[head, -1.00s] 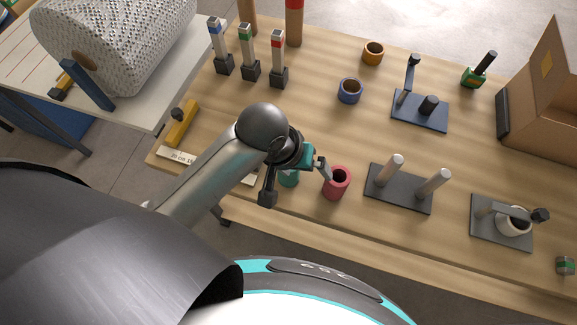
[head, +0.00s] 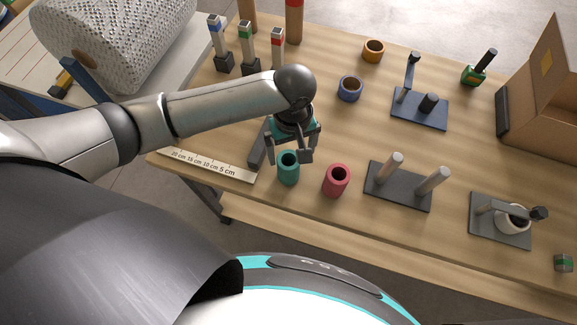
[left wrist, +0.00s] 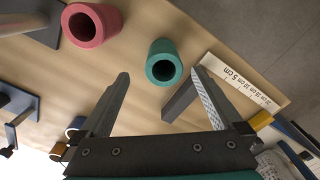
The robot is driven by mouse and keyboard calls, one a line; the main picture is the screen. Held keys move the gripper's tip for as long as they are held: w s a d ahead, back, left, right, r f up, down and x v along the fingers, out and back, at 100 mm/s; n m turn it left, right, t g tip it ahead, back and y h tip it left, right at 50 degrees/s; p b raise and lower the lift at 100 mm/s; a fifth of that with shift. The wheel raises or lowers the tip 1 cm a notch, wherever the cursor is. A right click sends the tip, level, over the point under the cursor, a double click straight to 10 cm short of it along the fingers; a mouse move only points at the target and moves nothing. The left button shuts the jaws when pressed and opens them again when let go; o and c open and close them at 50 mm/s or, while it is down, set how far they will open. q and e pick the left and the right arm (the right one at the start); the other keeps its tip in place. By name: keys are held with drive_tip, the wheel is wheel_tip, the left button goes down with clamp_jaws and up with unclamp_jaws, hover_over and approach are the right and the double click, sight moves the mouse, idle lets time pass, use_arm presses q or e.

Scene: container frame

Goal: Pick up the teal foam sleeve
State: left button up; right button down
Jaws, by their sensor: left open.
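The teal foam sleeve (head: 288,169) stands upright near the front edge of the wooden table in the head view. It is a short hollow cylinder with its open top facing up. In the left wrist view the teal foam sleeve (left wrist: 164,66) lies ahead of the fingers, between their lines. My left gripper (head: 290,158) is open and empty, just behind and above the sleeve. Its spread fingers also show in the left wrist view (left wrist: 162,82). I cannot tell from these frames whether a finger touches the sleeve. My right gripper is not in view.
A red foam sleeve (head: 336,181) stands close to the right of the teal one. A ruler (head: 207,164) lies to the left. A grey base with two pegs (head: 399,188) is further right. Blue (head: 350,88) and orange (head: 373,50) rings stand behind.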

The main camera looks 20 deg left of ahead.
sight(289, 168)
use_arm(q)
wheel_tip(289, 168, down, 4)
drive_tip(key=shift+f, duration=0.1)
drive_tip(key=f, duration=0.3)
drive_tip(key=f+b, duration=0.1)
drive_tip(key=f, duration=0.1)
drive_tip(key=shift+a, duration=0.3)
drive_tip(key=c, duration=1.3)
